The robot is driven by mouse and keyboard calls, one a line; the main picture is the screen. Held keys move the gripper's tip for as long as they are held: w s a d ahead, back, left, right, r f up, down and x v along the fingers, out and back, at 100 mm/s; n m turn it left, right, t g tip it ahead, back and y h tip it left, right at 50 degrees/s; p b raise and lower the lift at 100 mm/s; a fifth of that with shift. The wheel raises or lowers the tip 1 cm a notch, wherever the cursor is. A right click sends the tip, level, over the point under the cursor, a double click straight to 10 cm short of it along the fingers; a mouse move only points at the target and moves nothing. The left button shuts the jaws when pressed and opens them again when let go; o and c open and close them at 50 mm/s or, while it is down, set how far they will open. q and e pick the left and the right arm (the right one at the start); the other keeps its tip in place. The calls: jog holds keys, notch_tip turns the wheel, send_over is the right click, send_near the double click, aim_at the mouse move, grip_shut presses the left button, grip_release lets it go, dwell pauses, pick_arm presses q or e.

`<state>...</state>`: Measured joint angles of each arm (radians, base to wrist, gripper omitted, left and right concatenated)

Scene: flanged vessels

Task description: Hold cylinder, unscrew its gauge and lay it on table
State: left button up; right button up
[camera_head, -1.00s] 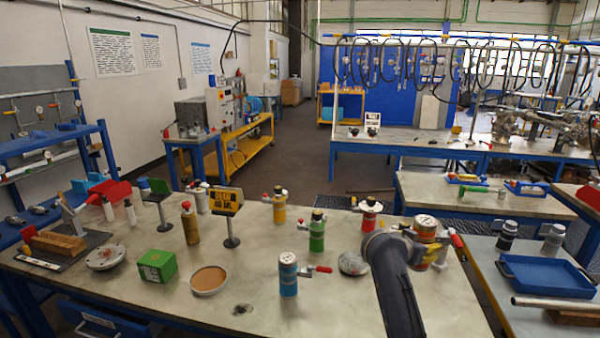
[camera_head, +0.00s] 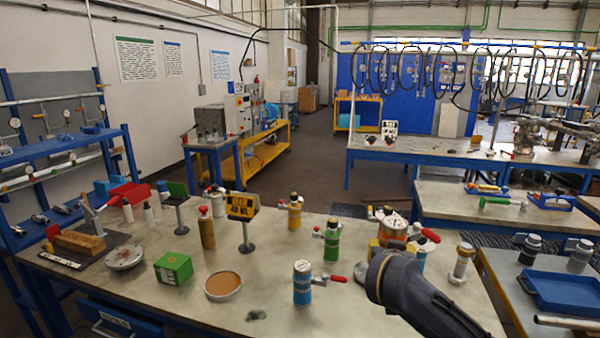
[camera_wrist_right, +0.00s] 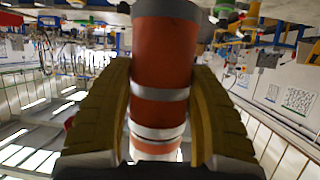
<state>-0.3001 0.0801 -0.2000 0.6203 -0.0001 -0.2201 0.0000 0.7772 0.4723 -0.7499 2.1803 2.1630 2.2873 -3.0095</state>
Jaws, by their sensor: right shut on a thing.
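An orange-red cylinder (camera_head: 393,234) with a round dial gauge (camera_head: 397,222) on top and a red-handled valve (camera_head: 430,235) at its side is at the right of the head view. My right gripper (camera_head: 378,252) is shut on this cylinder; the dark wrist hides its lower part. In the right wrist view, two yellowish fingers (camera_wrist_right: 162,85) press on both sides of the orange cylinder body (camera_wrist_right: 162,50). That view does not show the gauge clearly. I cannot tell whether the cylinder's base touches the table. My left gripper is not in view.
On the table (camera_head: 250,325) stand a blue cylinder (camera_head: 302,287), a green one (camera_head: 332,243), a yellow one (camera_head: 295,212) and a whitish fitting (camera_head: 462,262). A tan dish (camera_head: 222,286) and a green box (camera_head: 173,268) are left.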

jog(key=s+a+f+n+t+y, duration=0.1)
jog(key=s+a+f+n+y, duration=0.25)
jog(key=s+f, duration=0.6)
jog(key=s+a+f+n+g+y, duration=0.2)
jog(key=a+n+y, duration=0.6)
jog(key=a, duration=0.6)
jog(key=shift+f+g+y, duration=0.6)
jog(key=shift+y, duration=0.25)
